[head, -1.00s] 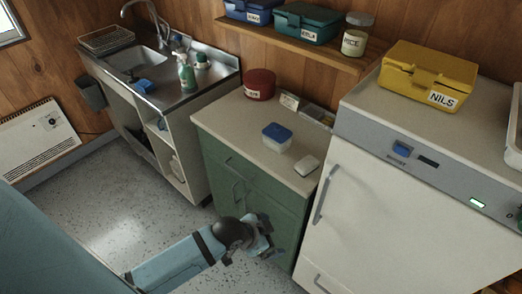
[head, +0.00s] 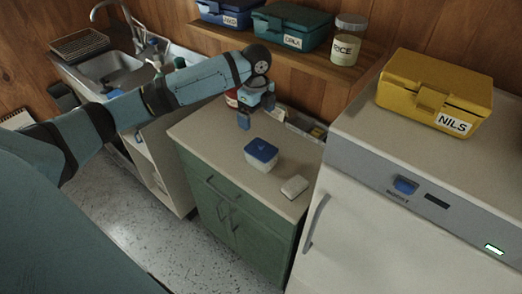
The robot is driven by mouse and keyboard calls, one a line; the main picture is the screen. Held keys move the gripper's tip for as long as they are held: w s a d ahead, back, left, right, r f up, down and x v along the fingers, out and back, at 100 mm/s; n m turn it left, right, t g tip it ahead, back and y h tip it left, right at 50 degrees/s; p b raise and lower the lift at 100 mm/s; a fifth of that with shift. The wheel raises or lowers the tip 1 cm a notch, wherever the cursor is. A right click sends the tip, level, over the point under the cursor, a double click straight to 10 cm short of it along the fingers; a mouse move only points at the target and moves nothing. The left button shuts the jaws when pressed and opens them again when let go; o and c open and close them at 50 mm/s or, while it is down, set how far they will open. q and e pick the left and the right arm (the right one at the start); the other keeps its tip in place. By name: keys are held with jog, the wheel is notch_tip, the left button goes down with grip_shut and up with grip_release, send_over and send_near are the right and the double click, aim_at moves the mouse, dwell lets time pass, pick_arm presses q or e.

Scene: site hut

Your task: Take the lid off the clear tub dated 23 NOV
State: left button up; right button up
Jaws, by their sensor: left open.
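A clear tub (head: 259,163) with a blue lid (head: 262,150) stands on the green cabinet's worktop. The lid is on it, and I cannot read any date on it in this view. My left gripper (head: 246,119) is open and empty. It points down above the worktop, a little behind and to the left of the tub, apart from the lid. My right gripper is not in view.
A white block-like item (head: 294,187) lies right of the tub. A red tin (head: 231,97) is partly hidden behind my left arm. An open container (head: 306,126) stands at the back. The white fridge (head: 375,220) with a yellow NILS box (head: 434,92) bounds the right; a shelf hangs above.

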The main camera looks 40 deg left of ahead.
pick_arm(q)
send_over(261, 144)
jog(key=f, duration=0.7)
jog(key=shift+s+a+f, duration=0.1)
jog(key=shift+s+a, duration=0.2)
jog(key=shift+a, duration=0.1)
jog(key=f, duration=0.1)
jog(key=f+p, duration=0.1)
jog(key=f, duration=0.1)
jog(key=d+f, duration=0.1)
jog(key=shift+w+f, duration=0.25)
jog(key=shift+f, duration=0.1)
jog(key=shift+f+p, duration=0.3)
jog(key=shift+f, duration=0.15)
jog(key=c, duration=0.8)
jog(key=shift+r, duration=0.1)
